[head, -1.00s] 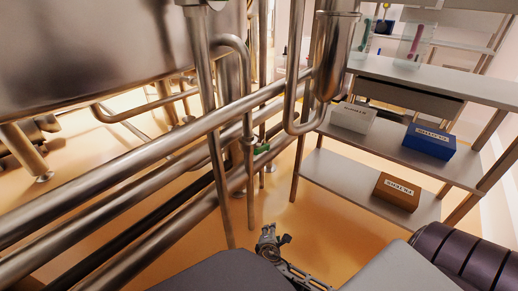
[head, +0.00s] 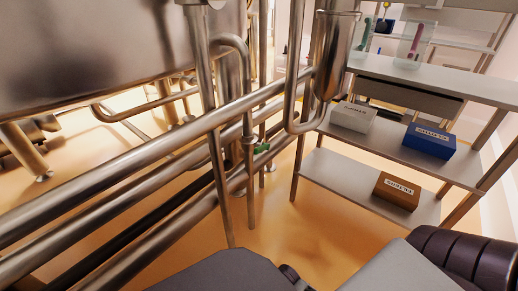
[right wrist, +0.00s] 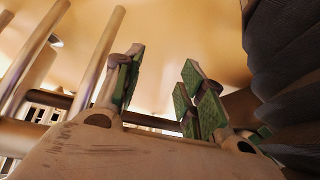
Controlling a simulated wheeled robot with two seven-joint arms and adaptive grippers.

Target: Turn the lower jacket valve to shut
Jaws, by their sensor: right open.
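A small green valve handle (head: 262,148) sits on the pipework in the head view, beside a thin upright pipe and near the long slanting pipes. It is the only valve handle I can make out, and its exact angle is too small to tell. My right gripper (right wrist: 163,64) shows in the right wrist view, with its green-padded fingers spread apart and nothing between them. The right gripper is out of sight in the head view, and no valve handle is clear in the wrist view. My left gripper is not in view.
Thick slanting pipes (head: 130,190) cross the left and middle, below a large steel vessel (head: 110,50). A shelf rack (head: 330,176) stands at the right, holding a white box (head: 353,117), a blue box (head: 429,141) and a brown box (head: 396,191). Orange floor between pipes and rack is open.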

